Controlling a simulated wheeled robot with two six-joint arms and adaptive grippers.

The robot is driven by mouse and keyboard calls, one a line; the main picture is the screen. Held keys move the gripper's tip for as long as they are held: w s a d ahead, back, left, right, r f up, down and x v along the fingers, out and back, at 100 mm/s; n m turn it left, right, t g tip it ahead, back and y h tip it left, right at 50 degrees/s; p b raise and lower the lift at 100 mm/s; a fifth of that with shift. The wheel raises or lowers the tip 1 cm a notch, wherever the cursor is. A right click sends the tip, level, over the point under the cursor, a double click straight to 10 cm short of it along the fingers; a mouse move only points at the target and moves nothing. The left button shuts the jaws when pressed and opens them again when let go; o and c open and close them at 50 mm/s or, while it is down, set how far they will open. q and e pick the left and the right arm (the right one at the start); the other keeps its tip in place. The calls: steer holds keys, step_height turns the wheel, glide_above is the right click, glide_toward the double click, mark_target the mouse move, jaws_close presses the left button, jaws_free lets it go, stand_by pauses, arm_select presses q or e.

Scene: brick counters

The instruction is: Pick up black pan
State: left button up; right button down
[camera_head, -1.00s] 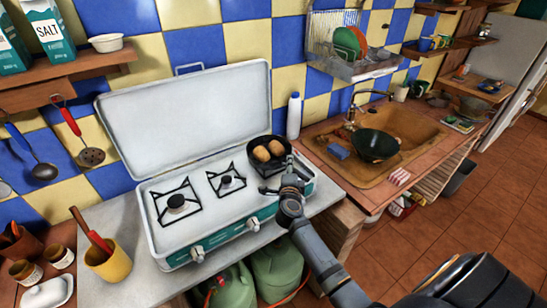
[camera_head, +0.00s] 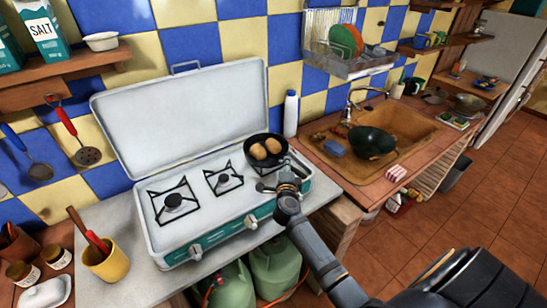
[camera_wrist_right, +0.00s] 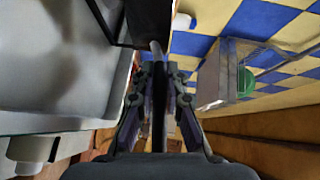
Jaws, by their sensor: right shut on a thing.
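The black pan (camera_head: 250,157), with brown egg-shaped things (camera_head: 265,149) in it, is over the right burner (camera_head: 264,172) of the white stove. Part of the burner grate shows below the pan, which appears slightly raised. My right gripper (camera_head: 285,178) is at the pan's near right side, shut on its handle. In the right wrist view the handle (camera_wrist_right: 158,92) runs between my right fingers (camera_wrist_right: 159,105), and the dark pan (camera_wrist_right: 150,18) is at the top edge. My left gripper is not in view.
The stove (camera_head: 185,110) has its lid up behind the burners. A white bottle (camera_head: 291,114) stands right of it. A sink (camera_head: 405,125) with a dark bowl (camera_head: 372,141) is farther right. A yellow cup (camera_head: 108,264) with utensils stands at left.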

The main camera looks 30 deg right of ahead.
steer(key=shift+r, duration=0.15)
steer(key=shift+w+r, duration=0.1)
steer(key=shift+r, duration=0.55)
steer(key=s+r, duration=0.1)
steer(key=r, duration=0.1)
steer(key=s+r+p, duration=0.1)
steer(key=s+r, duration=0.1)
steer(key=s+d+r, duration=0.1)
steer(key=r, duration=0.2)
steer(key=shift+s+p, duration=0.15)
steer(key=shift+p, duration=0.15)
steer(key=s+d+r+p, duration=0.2)
steer(key=s+r+p, duration=0.2)
steer(key=s, duration=0.5)
steer(key=shift+s+r, duration=0.25)
steer(key=shift+r, duration=0.1)
steer(key=shift+d+f, duration=0.1)
